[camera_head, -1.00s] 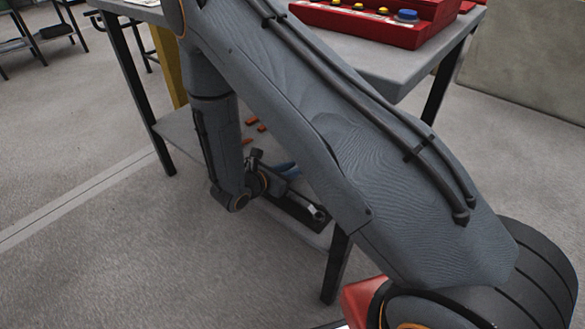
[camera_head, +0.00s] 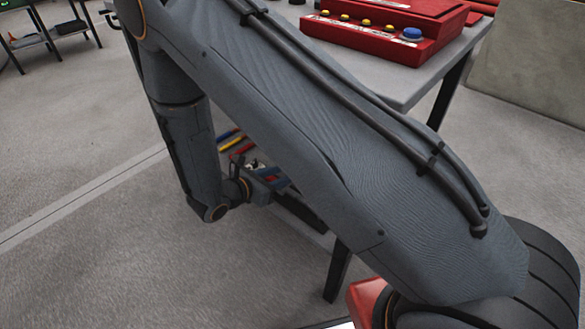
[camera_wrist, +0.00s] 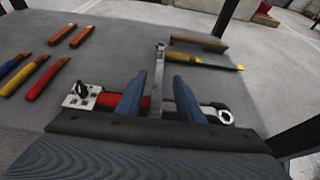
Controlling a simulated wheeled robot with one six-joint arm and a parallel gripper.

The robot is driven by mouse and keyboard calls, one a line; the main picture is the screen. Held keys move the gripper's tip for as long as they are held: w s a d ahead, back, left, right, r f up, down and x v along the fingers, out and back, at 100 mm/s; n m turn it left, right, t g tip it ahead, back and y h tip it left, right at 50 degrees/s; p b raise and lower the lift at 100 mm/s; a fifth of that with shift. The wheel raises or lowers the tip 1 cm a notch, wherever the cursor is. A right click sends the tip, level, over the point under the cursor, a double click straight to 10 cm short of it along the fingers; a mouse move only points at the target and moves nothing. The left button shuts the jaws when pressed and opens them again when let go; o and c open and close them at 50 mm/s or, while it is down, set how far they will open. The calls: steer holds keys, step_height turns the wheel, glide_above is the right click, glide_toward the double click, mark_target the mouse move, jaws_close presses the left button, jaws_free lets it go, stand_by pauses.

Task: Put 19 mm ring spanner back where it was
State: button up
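In the wrist view, a slim silver spanner (camera_wrist: 158,62) runs away from me between the two blue fingers of my gripper (camera_wrist: 160,76). Gaps show on both sides of it, so the fingers look open around it rather than closed on it. Its near end is hidden at the gripper. No size marks can be read.
The grey lower shelf (camera_wrist: 50,130) holds red-and-yellow handled tools (camera_wrist: 45,78), orange bars (camera_wrist: 75,37), a yellow-handled tool (camera_wrist: 215,65), a brown block (camera_wrist: 198,42) and a pale plate (camera_wrist: 80,97). A table leg (camera_head: 338,270) stands close by. A red box (camera_head: 385,45) is on top.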

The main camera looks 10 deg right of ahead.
steer(key=s+a+r+m+g+y, duration=0.2)
steer(key=s+a+r+m+y, duration=0.2)
steer(key=s, duration=0.5)
steer(key=s+a+r+m+g+y, duration=0.3)
steer(key=s+a+r+m+y, duration=0.1)
steer(key=s+r+m, duration=0.4)
steer(key=s+a+r+m+g+y, duration=0.2)
steer(key=s+r+m, duration=0.4)
steer(key=s+r, duration=0.3)
steer(key=shift+s+a+g+y, duration=0.4)
steer(key=shift+s+a+y, duration=0.55)
steer(key=shift+s, duration=0.15)
